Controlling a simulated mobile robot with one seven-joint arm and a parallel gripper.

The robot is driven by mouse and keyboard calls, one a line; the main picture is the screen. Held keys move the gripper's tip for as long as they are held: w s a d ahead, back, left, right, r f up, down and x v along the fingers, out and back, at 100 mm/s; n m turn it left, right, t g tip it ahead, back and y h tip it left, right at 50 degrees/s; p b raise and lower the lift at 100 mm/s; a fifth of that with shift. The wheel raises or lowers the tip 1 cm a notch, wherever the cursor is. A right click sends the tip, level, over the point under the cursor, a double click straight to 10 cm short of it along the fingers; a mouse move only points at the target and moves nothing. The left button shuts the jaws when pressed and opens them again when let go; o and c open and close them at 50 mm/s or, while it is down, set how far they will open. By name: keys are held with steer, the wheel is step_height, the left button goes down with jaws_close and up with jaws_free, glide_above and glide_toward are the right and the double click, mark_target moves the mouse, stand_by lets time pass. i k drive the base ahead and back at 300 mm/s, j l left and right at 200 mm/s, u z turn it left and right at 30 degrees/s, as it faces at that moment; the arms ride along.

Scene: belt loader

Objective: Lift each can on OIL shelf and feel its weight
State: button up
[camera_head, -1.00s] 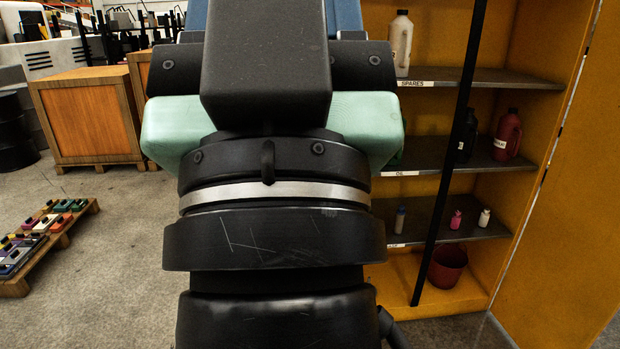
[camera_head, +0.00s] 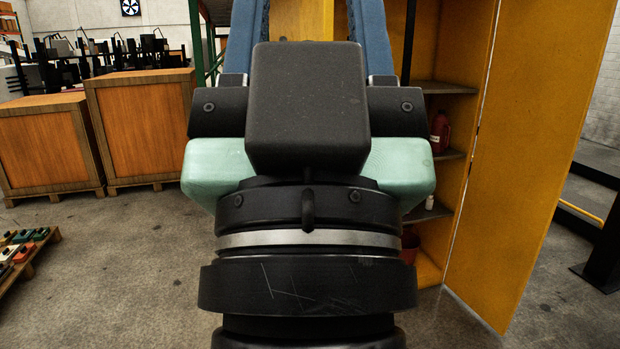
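My gripper (camera_head: 310,18) fills the middle of the view, seen from behind, with a mint-green body and two blue fingers. The fingers stand apart with nothing visible between them; their tips are cut off by the top edge. Beyond it is the yellow cabinet. A dark red can (camera_head: 440,131) stands upright on the cabinet's middle shelf (camera_head: 449,154), right of my gripper and apart from it. That shelf bore the OIL label earlier; its label and left part are now hidden behind my gripper, as is the black can.
A small white bottle (camera_head: 430,202) stands on the lower shelf, and a red bucket (camera_head: 409,243) sits below. The open yellow door (camera_head: 540,150) stands at right. Wooden crates (camera_head: 140,130) and a low pallet (camera_head: 32,268) are at left. Grey floor lies open between.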

mark_target(440, 126)
steer(key=i+l+z, duration=0.2)
steer(key=i+z, duration=0.2)
steer(key=i, duration=0.15)
steer(key=i+l+z, duration=0.35)
steer(key=i, duration=0.3)
steer(key=i+z, duration=0.35)
steer(key=i, duration=0.3)
steer(key=i+j+z, duration=0.1)
steer(key=i+z, duration=0.25)
steer(key=i, duration=0.3)
steer(key=i+j+z, duration=0.15)
steer(key=i+j, duration=0.6)
steer(key=i+j+z, duration=0.15)
steer(key=i+j, duration=0.75)
steer(key=j, duration=0.3)
